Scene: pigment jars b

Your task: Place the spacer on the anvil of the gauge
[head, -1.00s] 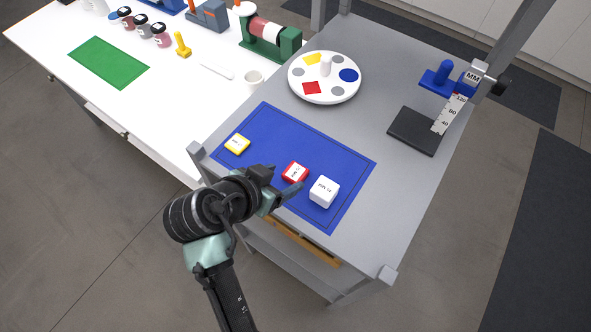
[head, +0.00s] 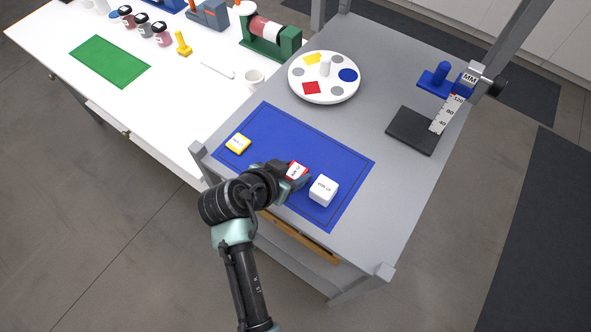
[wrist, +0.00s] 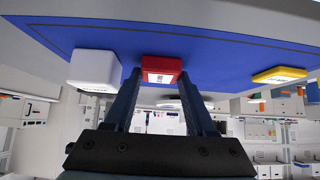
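Three labelled spacers lie on the blue mat (head: 270,140): a flat yellow one (head: 238,143), a red one (head: 297,170) and a taller white one (head: 323,190). The wrist view shows the red spacer (wrist: 160,68) in the middle, the white (wrist: 95,70) left and the yellow (wrist: 279,75) right. My gripper (head: 292,178) is at the red spacer, partly hiding it. Its fingers (wrist: 160,78) are open, one on each side of the red spacer's near end; contact is unclear. The gauge (head: 450,100) stands back right, with a bare black anvil (head: 412,131) and a raised blue slider (head: 437,82).
A round white palette (head: 325,95) with coloured patches stands behind the mat. A white table (head: 200,100) adjoins at left with jars, a green mat (head: 108,61) and a cup (head: 255,78). The grey top between mat and gauge is clear.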

